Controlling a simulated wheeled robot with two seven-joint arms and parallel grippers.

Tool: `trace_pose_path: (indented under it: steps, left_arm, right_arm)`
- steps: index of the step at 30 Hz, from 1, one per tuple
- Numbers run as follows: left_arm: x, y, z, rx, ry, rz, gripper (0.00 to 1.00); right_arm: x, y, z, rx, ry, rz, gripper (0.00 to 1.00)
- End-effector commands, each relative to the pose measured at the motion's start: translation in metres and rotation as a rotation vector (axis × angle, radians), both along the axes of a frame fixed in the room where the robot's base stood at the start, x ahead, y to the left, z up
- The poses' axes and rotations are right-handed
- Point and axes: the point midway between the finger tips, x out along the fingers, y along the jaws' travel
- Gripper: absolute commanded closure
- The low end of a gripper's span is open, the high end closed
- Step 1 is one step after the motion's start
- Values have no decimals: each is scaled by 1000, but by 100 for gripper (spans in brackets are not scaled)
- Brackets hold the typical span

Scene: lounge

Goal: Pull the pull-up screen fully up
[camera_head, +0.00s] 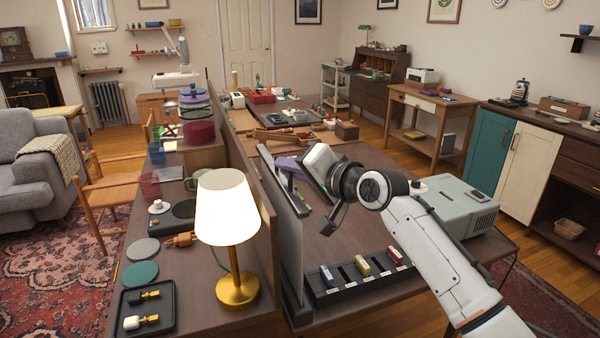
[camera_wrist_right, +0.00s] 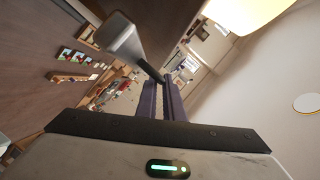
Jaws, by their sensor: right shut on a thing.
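The pull-up screen (camera_head: 287,228) is a grey upright panel on the desk, standing along the wooden divider. Its low dark base (camera_head: 297,312) sits at the desk's near edge. The panel stands well above the base. My right gripper (camera_head: 286,164) is at the panel's top edge, with its purple fingers close together. The right wrist view shows these fingers (camera_wrist_right: 163,92) shut at a dark bar that joins a pale grey shape; the exact grip is hard to make out. My left gripper is not in view.
A lit table lamp (camera_head: 232,270) stands left of the divider (camera_head: 250,180), close to the screen. A compartment tray (camera_head: 345,288) with small coloured items lies right of the base. A grey-green machine (camera_head: 455,205) stands on the desk's right side, behind my right arm.

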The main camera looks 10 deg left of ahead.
Motion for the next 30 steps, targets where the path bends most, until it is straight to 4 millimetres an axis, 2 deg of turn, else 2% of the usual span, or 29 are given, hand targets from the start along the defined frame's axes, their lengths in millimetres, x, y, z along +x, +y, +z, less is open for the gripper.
trace_pose_path:
  steps: [6,7,10,23,30]
  left_arm:
    - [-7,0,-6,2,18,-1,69]
    - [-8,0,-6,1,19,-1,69]
    - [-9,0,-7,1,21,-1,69]
    - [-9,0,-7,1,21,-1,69]
    - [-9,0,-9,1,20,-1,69]
  right_arm:
    - [0,0,2,3,-4,-1,100]
    - [0,0,2,4,-5,-2,89]
    - [0,-1,2,3,-5,-3,74]
    - [-4,-7,2,1,-4,-2,74]
    - [-24,-33,8,3,-6,-3,74]
